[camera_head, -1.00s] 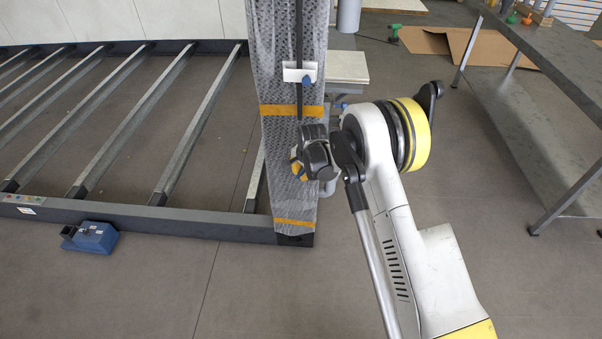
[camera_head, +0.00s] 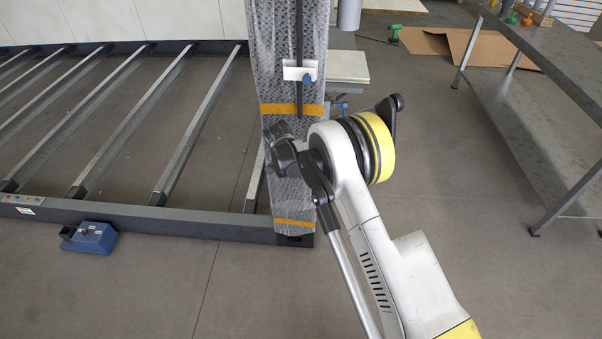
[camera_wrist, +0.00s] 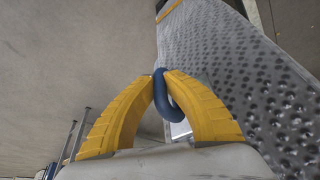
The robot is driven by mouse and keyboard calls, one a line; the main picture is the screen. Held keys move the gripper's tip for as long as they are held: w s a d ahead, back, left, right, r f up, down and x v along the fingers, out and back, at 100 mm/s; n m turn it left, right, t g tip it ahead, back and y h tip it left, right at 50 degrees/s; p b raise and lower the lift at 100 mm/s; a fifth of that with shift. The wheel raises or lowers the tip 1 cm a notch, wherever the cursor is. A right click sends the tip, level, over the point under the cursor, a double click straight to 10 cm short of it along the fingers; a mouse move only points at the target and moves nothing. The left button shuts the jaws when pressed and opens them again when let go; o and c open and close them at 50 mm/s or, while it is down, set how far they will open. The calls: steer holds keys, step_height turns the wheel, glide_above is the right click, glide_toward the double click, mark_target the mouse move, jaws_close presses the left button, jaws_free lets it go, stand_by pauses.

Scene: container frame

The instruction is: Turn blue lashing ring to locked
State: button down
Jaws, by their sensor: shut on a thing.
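The blue lashing ring (camera_wrist: 162,92) shows in the wrist view as a curved blue loop beside the dimpled grey post. My gripper (camera_wrist: 161,80) has its two yellow fingers closed around it, one on each side, with their tips near its upper end. A small pale plate (camera_wrist: 178,128) shows behind the ring between the fingers. In the head view my dark wrist is in front of the post's left side, below the upper orange band, and the fingers and ring are hidden there.
The wrapped post (camera_head: 287,60) stands at the corner of a dark floor frame (camera_head: 130,215) with grey crossbars. A white bracket with a blue knob (camera_head: 307,80) is higher on the post. A blue box (camera_head: 92,238) lies at lower left. A grey table (camera_head: 560,75) stands right.

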steer(key=shift+w+d, duration=0.1)
steer(key=c, duration=1.4)
jaws_free()
steer(key=shift+d, duration=0.1)
steer(key=shift+a+r, duration=0.2)
steer(key=shift+r, duration=0.05)
steer(key=v, duration=1.1)
steer(key=shift+s+r, duration=0.2)
steer(key=shift+r, duration=0.05)
